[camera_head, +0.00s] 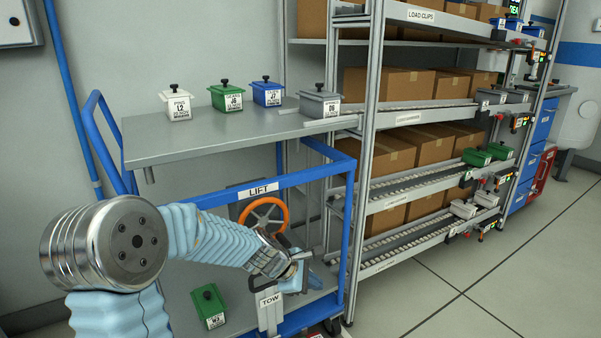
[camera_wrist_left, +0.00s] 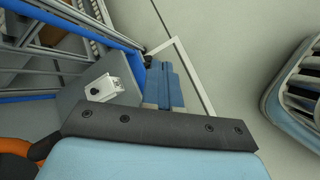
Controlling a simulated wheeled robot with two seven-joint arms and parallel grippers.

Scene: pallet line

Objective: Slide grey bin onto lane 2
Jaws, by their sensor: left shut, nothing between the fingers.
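The grey bin (camera_head: 320,102), with a lid and black knob, stands upright at the right end of the cart's top deck (camera_head: 215,138), beside the rack. A short rail piece (camera_head: 335,124) lies at that deck end against the rack. The rack has several sloped lanes; their small labels are unreadable, so I cannot tell which is lane 2. A lane at deck height (camera_head: 425,104) holds grey bins at its far end. My right gripper is out of view.
White (camera_head: 177,104), green (camera_head: 227,97) and blue (camera_head: 267,92) bins stand on the deck. Below are the LIFT sign (camera_head: 258,189), an orange handwheel (camera_head: 264,214) and another green bin (camera_head: 209,307). Cardboard boxes (camera_head: 388,86) fill the rack. Floor (camera_head: 480,285) at right is clear.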

